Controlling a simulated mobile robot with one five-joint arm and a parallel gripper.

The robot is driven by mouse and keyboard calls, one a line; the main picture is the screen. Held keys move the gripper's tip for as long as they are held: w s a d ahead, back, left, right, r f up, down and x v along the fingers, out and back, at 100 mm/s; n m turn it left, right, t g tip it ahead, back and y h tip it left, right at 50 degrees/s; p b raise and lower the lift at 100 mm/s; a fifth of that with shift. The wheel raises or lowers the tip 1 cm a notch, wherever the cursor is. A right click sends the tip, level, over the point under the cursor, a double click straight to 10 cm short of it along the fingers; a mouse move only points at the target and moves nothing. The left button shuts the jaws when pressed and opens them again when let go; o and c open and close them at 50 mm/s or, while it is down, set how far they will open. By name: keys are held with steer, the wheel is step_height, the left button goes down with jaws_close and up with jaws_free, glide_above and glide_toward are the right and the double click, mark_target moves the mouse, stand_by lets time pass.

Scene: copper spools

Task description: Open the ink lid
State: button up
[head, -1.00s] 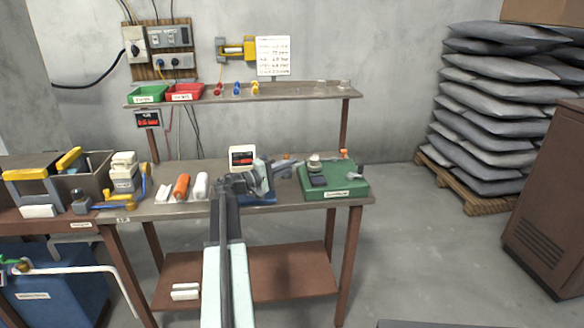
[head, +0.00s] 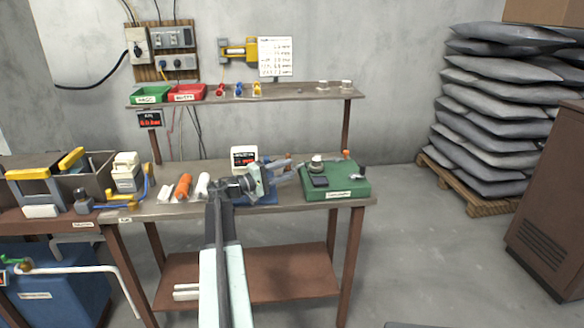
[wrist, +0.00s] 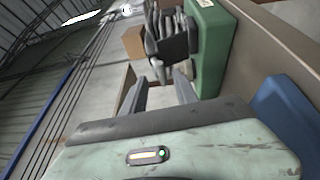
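I cannot pick out an ink lid for certain. A green box (head: 345,192) with a label stands at the right end of the workbench. On it are a small dark square piece (head: 320,182) and a round pale-topped knob (head: 316,163). The green box also shows in the wrist view (wrist: 218,45). My gripper (head: 268,181) is left of the green box, over a blue block (head: 262,199). In the wrist view my gripper's two grey fingers (wrist: 162,92) stand apart, with nothing seen between them.
A white display unit (head: 244,157) stands behind my gripper. An orange bottle (head: 184,186) and a white one (head: 202,186) stand left on the bench (head: 160,211). A shelf (head: 300,94) runs above. Floor right of the bench is clear up to the stacked sacks (head: 490,110).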

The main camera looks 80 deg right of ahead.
steer(key=v, duration=0.4)
steer(key=shift+w+a, duration=0.2)
steer(key=shift+w, duration=0.1)
